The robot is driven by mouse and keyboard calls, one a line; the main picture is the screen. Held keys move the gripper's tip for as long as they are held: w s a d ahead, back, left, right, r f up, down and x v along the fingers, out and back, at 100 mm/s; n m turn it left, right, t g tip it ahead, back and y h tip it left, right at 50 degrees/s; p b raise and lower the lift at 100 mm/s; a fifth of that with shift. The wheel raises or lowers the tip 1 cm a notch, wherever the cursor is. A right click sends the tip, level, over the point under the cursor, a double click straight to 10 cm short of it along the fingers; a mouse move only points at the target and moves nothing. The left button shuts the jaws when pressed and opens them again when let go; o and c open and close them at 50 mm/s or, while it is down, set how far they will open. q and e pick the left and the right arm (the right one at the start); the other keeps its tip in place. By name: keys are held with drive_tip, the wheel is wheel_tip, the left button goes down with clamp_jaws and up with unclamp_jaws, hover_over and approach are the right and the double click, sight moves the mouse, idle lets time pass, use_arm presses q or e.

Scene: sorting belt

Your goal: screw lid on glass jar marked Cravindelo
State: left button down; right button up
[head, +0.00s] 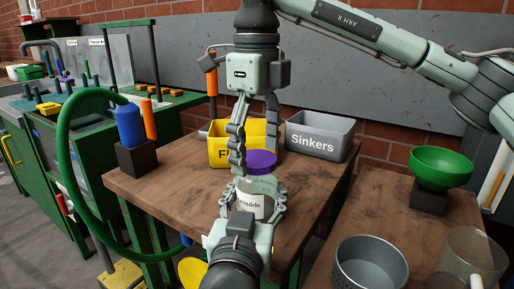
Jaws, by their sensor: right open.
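The glass jar (252,206) stands on the brown wooden table, its white label partly covered; I can read only "vindelo". A purple lid (262,160) sits at the top of the jar; I cannot tell how far it is threaded. My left gripper (254,190) comes in from the bottom, with one finger on each side of the jar, closed against it. My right gripper (256,158) points down from above. It is open, with one finger at the near left of the lid and the other partly hidden behind it.
A yellow bin (221,150) and a grey bin (320,137) marked "Sinkers" stand behind the jar. A green bowl (441,167), a grey pot (371,265) and a clear container (470,262) are at right.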

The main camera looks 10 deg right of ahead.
drive_tip(key=shift+r, duration=0.1)
drive_tip(key=shift+r, duration=2.2)
drive_tip(key=r+n, duration=0.1)
drive_tip(key=n, duration=0.3)
drive_tip(key=shift+r, duration=0.35)
drive_tip(key=n, duration=0.1)
drive_tip(key=r+n, duration=0.1)
drive_tip(key=n, duration=0.3)
drive_tip(key=shift+r, duration=0.4)
